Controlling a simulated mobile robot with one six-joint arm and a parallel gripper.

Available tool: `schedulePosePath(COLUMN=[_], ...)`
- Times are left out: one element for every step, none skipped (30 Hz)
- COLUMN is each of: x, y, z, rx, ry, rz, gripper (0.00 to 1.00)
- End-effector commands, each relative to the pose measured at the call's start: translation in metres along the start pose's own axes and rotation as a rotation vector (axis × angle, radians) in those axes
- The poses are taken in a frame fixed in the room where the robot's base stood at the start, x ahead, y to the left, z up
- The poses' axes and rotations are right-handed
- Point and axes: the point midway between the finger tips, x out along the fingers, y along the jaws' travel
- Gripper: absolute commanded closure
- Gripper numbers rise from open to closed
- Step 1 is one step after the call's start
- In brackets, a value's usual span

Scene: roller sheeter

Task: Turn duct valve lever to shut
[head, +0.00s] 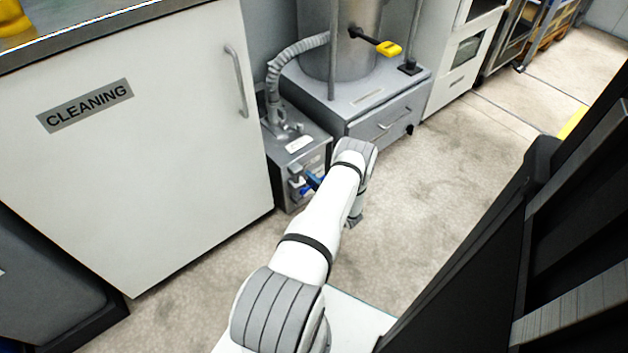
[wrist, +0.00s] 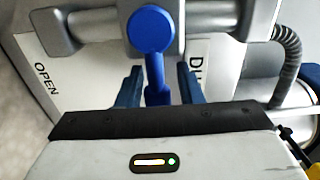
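The blue duct valve lever (wrist: 153,68) shows in the wrist view, with its round hub on a grey pipe fitting and its handle reaching down toward my gripper (wrist: 160,72). My gripper's two blue fingers stand on either side of the handle, with a visible gap at each side, so it is open around the lever. An "OPEN" label (wrist: 46,78) lies to the left. In the head view, blue parts show at the grey duct unit (head: 303,165), but my arm hides most of the lever and gripper there.
A white "CLEANING" cabinet (head: 150,150) stands left of the duct unit. A ribbed hose (head: 283,62) rises from the unit toward a metal cylinder (head: 345,45) with a yellow-handled lever (head: 388,48). A grey drawer unit (head: 385,122) is beside it. Floor to the right is clear.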

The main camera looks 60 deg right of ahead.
Motion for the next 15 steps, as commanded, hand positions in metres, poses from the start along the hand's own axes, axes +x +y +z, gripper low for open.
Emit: schedulePosePath(x=[-0.001,-0.001,-0.002,-0.002,-0.002,-0.003,-0.003,-0.003,-0.003,-0.004,-0.005,-0.008,-0.011,-0.015,-0.021], y=[0.0,0.0,0.001,0.001,0.001,0.001,0.001,0.001,0.001,0.001,0.001,0.001,0.0,0.0,-0.001], z=[-0.001,-0.002,-0.002,-0.003,-0.003,-0.003,-0.004,-0.004,-0.004,-0.004,-0.004,-0.004,-0.005,-0.005,-0.005], rx=[0.0,0.001,0.001,0.001,0.001,0.001,0.001,0.001,0.002,0.002,0.002,0.002,0.002,0.003,0.003], ry=[0.003,0.004,0.006,0.007,0.008,0.008,0.009,0.01,0.01,0.011,0.011,0.012,0.013,0.013,0.013], rz=[0.001,0.001,0.001,0.001,0.002,0.002,0.002,0.002,0.002,0.002,0.002,0.003,0.003,0.003,0.003], gripper=[0.63,0.6,0.57,0.57,0.57,0.57,0.57,0.57,0.57,0.57,0.57,0.57,0.57,0.57,0.57])
